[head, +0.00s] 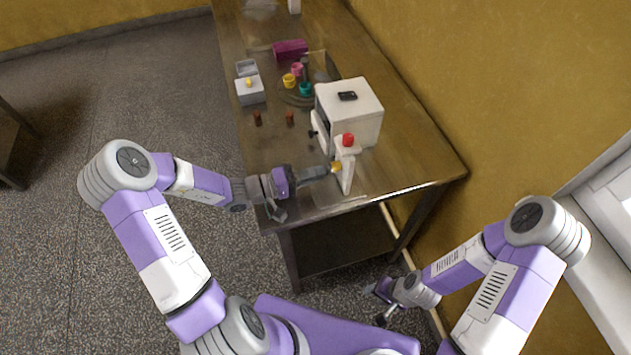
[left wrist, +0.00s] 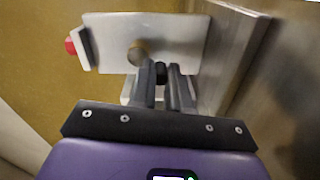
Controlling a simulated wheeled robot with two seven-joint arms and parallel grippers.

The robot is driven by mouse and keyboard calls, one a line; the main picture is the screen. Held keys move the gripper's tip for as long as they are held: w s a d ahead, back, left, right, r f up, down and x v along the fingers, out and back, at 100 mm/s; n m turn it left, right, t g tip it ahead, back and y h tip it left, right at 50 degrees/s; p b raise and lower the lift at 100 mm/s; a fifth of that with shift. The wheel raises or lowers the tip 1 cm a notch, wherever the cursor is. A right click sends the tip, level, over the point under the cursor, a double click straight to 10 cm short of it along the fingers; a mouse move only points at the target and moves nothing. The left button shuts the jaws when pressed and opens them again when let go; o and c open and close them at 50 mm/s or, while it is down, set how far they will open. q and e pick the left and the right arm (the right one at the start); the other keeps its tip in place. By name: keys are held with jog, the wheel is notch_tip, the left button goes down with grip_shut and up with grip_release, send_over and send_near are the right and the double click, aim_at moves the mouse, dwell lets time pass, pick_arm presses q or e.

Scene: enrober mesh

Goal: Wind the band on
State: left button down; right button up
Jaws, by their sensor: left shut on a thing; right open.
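A white upright plate (head: 347,170) with a red button (head: 348,140) on top stands at the table's near end, in front of a white box-shaped machine (head: 350,115). A brass-coloured knob (head: 335,167) is on the plate. In the left wrist view the plate (left wrist: 175,35) fills the top, with the brass knob (left wrist: 137,53) and the red button (left wrist: 70,45). My left gripper (left wrist: 163,80) is shut on a small dark knob (left wrist: 160,72) beside the brass one. I cannot make out a band. My right gripper (head: 382,300) is open and empty, low beside the table.
On the wooden table (head: 300,205) lie a white open box (head: 250,91), a magenta block (head: 290,49), several small coloured pieces (head: 298,80) and two small brown pieces (head: 273,118). The yellow wall (head: 450,90) is close on the right.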

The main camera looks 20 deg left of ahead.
pick_arm(q)
jog(key=shift+w+a+r+m+b, duration=0.1)
jog(key=shift+m+b, duration=0.45)
jog(key=shift+w+a+m+b, duration=0.1)
jog(key=shift+m+b, duration=0.4)
jog(key=shift+m, duration=0.05)
jog(key=c, duration=1.1)
grip_release()
jog(key=v, duration=0.7)
jog(key=shift+s+a+p, duration=0.2)
jog(key=shift+p, duration=0.15)
